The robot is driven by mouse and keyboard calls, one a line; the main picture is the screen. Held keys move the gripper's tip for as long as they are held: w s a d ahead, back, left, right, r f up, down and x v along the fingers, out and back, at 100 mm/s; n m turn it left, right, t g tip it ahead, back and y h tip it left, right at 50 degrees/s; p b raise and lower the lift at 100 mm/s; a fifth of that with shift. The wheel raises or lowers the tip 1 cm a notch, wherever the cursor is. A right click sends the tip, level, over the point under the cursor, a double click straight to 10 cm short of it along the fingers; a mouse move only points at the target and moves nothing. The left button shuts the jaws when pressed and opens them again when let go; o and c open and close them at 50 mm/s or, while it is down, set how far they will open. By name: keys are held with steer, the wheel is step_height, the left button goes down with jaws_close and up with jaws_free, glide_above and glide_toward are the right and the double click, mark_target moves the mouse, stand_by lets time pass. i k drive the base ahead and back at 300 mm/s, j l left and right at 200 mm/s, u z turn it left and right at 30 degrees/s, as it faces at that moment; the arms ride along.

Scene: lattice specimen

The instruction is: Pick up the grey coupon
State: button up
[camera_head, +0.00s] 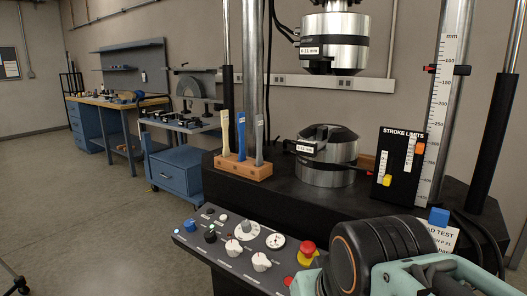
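The grey coupon (259,140) stands upright in a small wooden rack (243,170) on the black machine bed. It is the rightmost of three coupons, close to the machine's grey column. A blue coupon (241,136) stands just left of it, and a cream coupon (226,133) stands at the left end. The rack hides the lower ends of all three. Part of my own arm shows at the bottom right, well in front of the rack and to its right. My gripper's fingers do not show.
Right of the rack is the lower grip (327,160), with the upper grip (334,42) above it. A control panel (240,245) with knobs and a red button (307,248) lies in front. A stroke-limits board (399,165) stands right. Blue workbenches (172,172) stand behind left.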

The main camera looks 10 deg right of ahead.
mark_target(259, 120)
steer(key=i+j+z, duration=0.2)
steer(key=j, duration=0.15)
steer(key=i+j+z, duration=0.2)
steer(key=j, duration=0.2)
steer(key=j+z, duration=0.25)
steer(key=j, duration=0.15)
steer(key=i+j+z, duration=0.2)
steer(key=j, duration=0.25)
steer(key=k+j, duration=0.2)
steer(key=j, duration=0.2)
steer(key=i+l+z, duration=0.15)
steer(key=l+u, duration=0.1)
